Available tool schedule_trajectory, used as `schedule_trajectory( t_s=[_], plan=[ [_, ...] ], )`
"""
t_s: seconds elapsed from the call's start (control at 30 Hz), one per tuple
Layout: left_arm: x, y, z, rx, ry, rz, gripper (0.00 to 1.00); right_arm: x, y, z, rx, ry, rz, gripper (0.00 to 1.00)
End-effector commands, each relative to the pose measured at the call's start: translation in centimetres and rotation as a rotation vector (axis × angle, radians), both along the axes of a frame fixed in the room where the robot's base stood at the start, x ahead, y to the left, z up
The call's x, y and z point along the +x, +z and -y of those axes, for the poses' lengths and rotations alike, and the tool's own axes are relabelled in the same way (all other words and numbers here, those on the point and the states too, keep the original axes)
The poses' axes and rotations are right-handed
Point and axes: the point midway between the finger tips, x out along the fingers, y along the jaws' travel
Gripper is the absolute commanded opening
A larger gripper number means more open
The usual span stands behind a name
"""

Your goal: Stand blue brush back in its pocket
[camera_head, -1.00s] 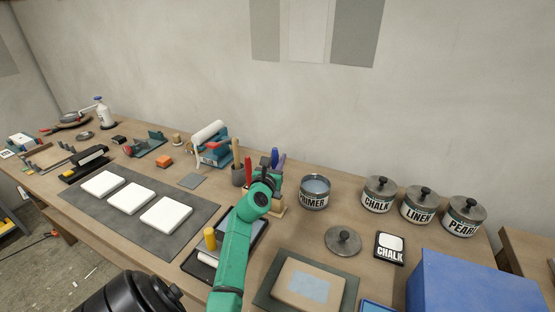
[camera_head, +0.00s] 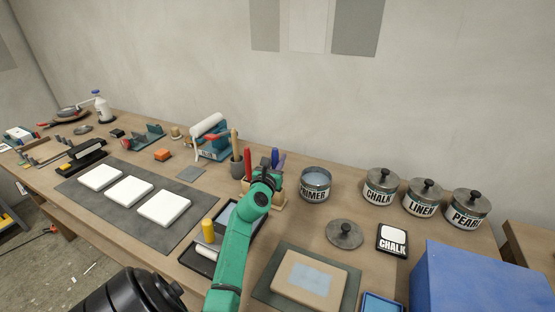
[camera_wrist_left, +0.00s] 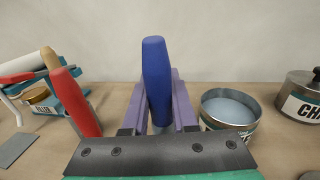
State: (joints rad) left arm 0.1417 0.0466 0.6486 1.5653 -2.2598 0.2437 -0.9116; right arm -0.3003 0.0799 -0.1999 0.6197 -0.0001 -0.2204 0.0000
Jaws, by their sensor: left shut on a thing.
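The blue brush (camera_head: 275,157) stands upright, handle up, at the wooden brush holder (camera_head: 279,204) near the wall. In the left wrist view the blue handle (camera_wrist_left: 156,75) rises between the two purple fingers of my left gripper (camera_wrist_left: 159,112). My left gripper (camera_head: 272,177) is shut on it, over the holder. The brush's lower end is hidden, so I cannot tell how deep it sits in a pocket. A red handle (camera_head: 247,164) stands left of it and also shows in the left wrist view (camera_wrist_left: 75,102). My right gripper is not in view.
An open PRIMER can (camera_head: 315,190) stands close right of the holder. Lidded cans, a loose lid (camera_head: 345,234) and a blue box (camera_head: 470,285) are to the right. A dark mat (camera_head: 120,224) with white tiles lies left.

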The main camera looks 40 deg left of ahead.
Motion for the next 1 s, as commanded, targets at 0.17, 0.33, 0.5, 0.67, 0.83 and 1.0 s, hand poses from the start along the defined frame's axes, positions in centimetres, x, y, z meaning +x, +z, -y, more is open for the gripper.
schedule_trajectory(
  t_s=[0.17,0.33,0.5,0.67,0.83,1.0],
  plan=[
    [0.0,-0.6,0.0,0.000,0.000,0.000,0.00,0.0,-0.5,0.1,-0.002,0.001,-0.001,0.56],
    [0.0,-1.0,0.0,0.000,0.000,0.000,0.00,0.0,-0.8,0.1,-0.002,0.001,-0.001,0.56],
    [0.0,-1.4,0.0,0.000,0.000,0.000,0.00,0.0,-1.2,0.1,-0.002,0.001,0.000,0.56],
    [0.0,-1.8,0.0,0.000,0.000,0.000,0.00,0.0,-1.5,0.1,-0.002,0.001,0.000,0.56],
    [0.0,-2.2,0.0,0.000,0.001,0.000,0.00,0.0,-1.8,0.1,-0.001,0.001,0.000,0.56],
    [0.0,-2.2,0.0,0.000,0.001,0.000,0.00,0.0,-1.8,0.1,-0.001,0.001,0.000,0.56]
  ],
)
